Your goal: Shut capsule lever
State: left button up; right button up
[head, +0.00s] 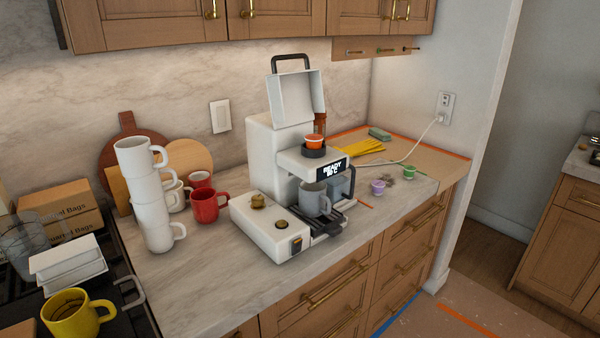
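A white capsule coffee machine (265,155) stands on the marble counter, its small screen reading "READY". Its lid (297,98) with the dark lever handle (290,58) is raised and stands open at the top. An orange capsule (314,142) shows at the dark round holder (313,153) under the raised lid; how deep it sits I cannot tell. A grey mug (314,198) stands on the drip tray below the screen. Neither of my grippers is in the head view.
Stacked white mugs (152,195) and a red mug (208,206) stand left of the machine. Green (410,170) and purple (378,187) capsules lie to its right, near a power cord (400,150). Upper cabinets (280,18) hang above.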

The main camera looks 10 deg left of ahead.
aim_at(294, 96)
jog(key=l+u, duration=0.15)
jog(key=u, duration=0.9)
jog(key=l+u, duration=0.8)
jog(key=k+l+u, duration=0.15)
jog(key=l, duration=0.35)
jog(key=l+u, duration=0.15)
jog(key=l, duration=0.35)
jog(key=k, duration=0.05)
